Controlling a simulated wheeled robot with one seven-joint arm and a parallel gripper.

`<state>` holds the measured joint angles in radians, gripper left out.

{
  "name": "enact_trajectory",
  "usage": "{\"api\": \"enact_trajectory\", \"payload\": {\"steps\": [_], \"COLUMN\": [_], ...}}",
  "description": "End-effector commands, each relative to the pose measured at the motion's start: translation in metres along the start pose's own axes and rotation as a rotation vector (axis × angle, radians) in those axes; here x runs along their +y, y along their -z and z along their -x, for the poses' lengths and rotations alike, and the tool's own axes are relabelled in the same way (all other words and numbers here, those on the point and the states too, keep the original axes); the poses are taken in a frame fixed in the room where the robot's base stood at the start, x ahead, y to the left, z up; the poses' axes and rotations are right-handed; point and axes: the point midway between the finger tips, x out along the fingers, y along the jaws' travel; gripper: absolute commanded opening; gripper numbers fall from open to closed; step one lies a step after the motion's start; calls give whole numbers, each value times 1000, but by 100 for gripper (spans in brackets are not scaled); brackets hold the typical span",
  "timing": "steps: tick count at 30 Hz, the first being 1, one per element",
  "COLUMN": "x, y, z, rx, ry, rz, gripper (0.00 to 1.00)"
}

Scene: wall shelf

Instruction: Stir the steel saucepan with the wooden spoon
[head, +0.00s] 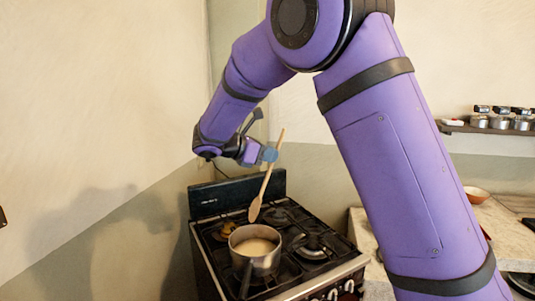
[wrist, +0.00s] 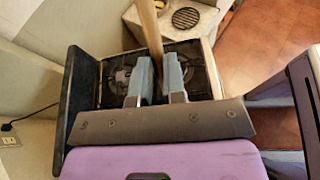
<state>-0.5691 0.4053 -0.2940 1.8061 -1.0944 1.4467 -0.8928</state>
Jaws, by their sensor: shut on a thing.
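The steel saucepan (head: 254,262) stands on the front left of the stove, with pale content inside and its dark handle pointing toward the front. The wooden spoon (head: 266,182) is tilted, with its bowl down, a little above and behind the pan's rim in the picture. My gripper (head: 270,154) is shut on the spoon's handle, above the stove. The wrist view shows the handle (wrist: 149,32) between the two blue-grey fingers (wrist: 158,78). The spoon's bowl and the saucepan cannot be made out in the wrist view.
The black gas stove (head: 312,256) has several burners and a raised back panel (head: 238,193). A counter (head: 508,222) with a bowl (head: 476,195) is at the right. A wall shelf (head: 490,129) holds several jars. A wall stands close at the left.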

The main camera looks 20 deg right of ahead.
Motion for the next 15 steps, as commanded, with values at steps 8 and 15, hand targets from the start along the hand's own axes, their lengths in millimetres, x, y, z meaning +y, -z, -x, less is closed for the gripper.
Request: {"api": "enact_trajectory", "payload": {"steps": [8, 15], "x": [-1, -3], "y": [2, 12], "z": [-4, -16], "rx": [0, 0], "ry": [-9, -9], "rz": [0, 1], "gripper": [0, 0]}}
